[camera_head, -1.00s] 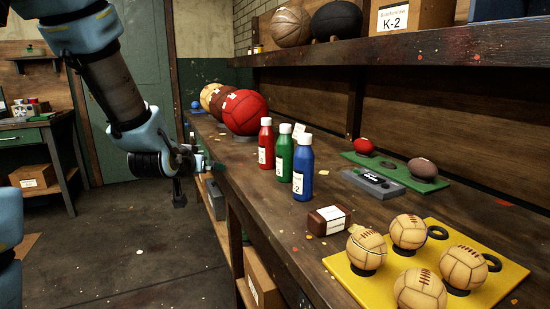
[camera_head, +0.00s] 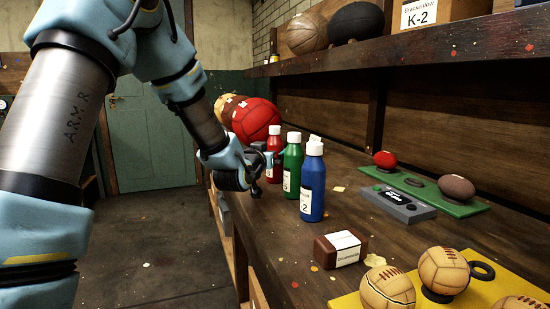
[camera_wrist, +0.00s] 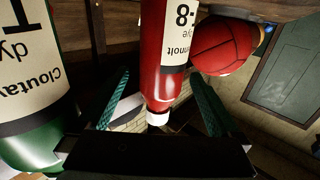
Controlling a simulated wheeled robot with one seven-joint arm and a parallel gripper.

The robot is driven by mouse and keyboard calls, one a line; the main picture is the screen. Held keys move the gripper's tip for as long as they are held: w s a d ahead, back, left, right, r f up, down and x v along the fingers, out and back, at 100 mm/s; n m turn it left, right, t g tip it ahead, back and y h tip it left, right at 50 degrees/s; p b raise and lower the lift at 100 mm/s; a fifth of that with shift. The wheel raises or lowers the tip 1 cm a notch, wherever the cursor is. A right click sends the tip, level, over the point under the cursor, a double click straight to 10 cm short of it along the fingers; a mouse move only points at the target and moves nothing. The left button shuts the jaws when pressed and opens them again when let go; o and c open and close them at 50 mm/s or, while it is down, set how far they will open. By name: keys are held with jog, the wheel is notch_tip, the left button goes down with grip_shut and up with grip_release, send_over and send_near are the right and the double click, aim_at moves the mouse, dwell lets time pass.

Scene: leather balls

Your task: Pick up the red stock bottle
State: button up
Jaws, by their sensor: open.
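The red stock bottle (camera_head: 275,155) stands upright on the bench, leftmost in the row of bottles, partly hidden behind my gripper in the head view. It has a white cap and a pale label. In the wrist view the red bottle (camera_wrist: 168,70) appears upside down, with its cap between my two green-padded fingers. My gripper (camera_wrist: 160,105) is open, one finger on each side of the bottle's upper part, with gaps to both sides. The green bottle (camera_head: 293,165) stands just right of it and shows close by in the wrist view (camera_wrist: 35,120). The blue bottle (camera_head: 313,185) stands nearer.
A big red ball (camera_head: 256,121) sits behind the bottles. A brown box (camera_head: 340,250) lies on the bench in front. A yellow board (camera_head: 375,295) with stitched balls and a green board (camera_head: 465,200) lie to the right. A shelf (camera_head: 420,45) runs above.

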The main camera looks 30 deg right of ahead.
aim_at(278, 147)
jog(key=p+x, duration=0.1)
jog(key=x, duration=0.3)
jog(key=shift+w+d+f, duration=0.1)
jog(key=shift+w+d, duration=0.1)
jog(key=shift+w, duration=0.05)
grip_shut()
dwell(0.6)
